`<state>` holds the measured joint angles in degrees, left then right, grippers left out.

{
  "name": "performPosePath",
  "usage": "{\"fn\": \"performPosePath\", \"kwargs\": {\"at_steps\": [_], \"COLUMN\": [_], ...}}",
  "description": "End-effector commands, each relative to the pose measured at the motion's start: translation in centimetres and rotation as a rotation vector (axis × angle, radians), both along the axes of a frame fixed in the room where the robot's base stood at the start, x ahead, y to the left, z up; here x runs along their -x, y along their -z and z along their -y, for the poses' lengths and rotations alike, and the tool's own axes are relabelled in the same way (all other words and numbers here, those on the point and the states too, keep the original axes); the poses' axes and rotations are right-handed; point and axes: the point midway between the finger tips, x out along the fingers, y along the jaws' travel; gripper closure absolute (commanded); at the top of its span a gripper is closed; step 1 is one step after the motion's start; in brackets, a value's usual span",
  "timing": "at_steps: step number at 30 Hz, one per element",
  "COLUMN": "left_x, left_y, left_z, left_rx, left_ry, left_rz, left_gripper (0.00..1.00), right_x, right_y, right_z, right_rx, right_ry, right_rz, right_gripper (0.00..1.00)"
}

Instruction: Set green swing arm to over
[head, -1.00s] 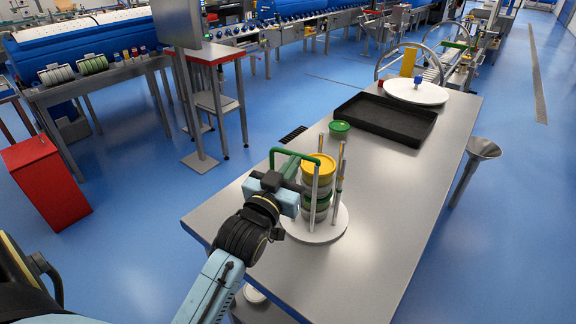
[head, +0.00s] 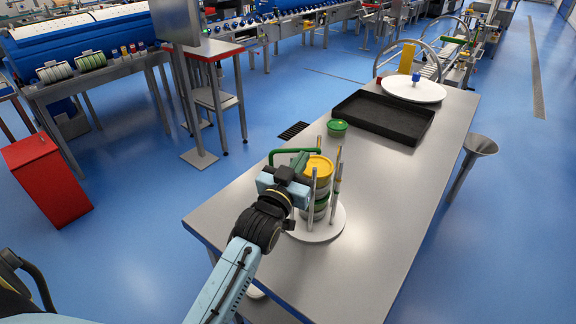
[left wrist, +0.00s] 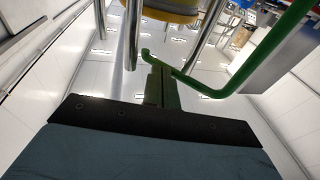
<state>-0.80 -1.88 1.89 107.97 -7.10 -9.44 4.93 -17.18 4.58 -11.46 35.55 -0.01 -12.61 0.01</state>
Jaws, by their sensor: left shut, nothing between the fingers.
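The green swing arm (head: 292,151) sits at the top of a tub carrier. It reaches out to the left of the yellow-lidded tub (head: 318,168), with its outer end bent down. The tub tops a stack between upright metal posts on a round white base (head: 327,229). My left gripper (head: 301,163) is just left of the stack, close to the arm. In the left wrist view its fingers (left wrist: 162,88) are shut and empty, with the green swing arm (left wrist: 211,91) just beyond and right of them. Contact is unclear. My right gripper is out of view.
A green-lidded tub (head: 338,127) stands behind the carrier, beside a black tray (head: 383,117). A white round plate (head: 413,89) lies at the table's far end. The right part of the grey table (head: 390,210) is clear.

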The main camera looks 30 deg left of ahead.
Motion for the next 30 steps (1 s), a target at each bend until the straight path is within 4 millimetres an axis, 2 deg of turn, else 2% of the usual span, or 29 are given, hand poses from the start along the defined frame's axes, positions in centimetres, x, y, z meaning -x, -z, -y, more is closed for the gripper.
{"fn": "performPosePath", "kwargs": {"at_steps": [12, 30], "left_x": [-1.10, -0.81], "left_y": [0.01, 0.13], "left_z": [-0.16, -0.18], "left_rx": [0.001, 0.001], "left_ry": [0.000, 0.000], "left_rz": [0.000, -0.001], "left_gripper": [1.00, 1.00], "right_x": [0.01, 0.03], "right_y": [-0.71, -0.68], "right_z": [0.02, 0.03], "right_rx": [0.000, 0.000], "right_ry": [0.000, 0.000], "right_rz": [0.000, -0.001], "right_gripper": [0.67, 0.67]}}
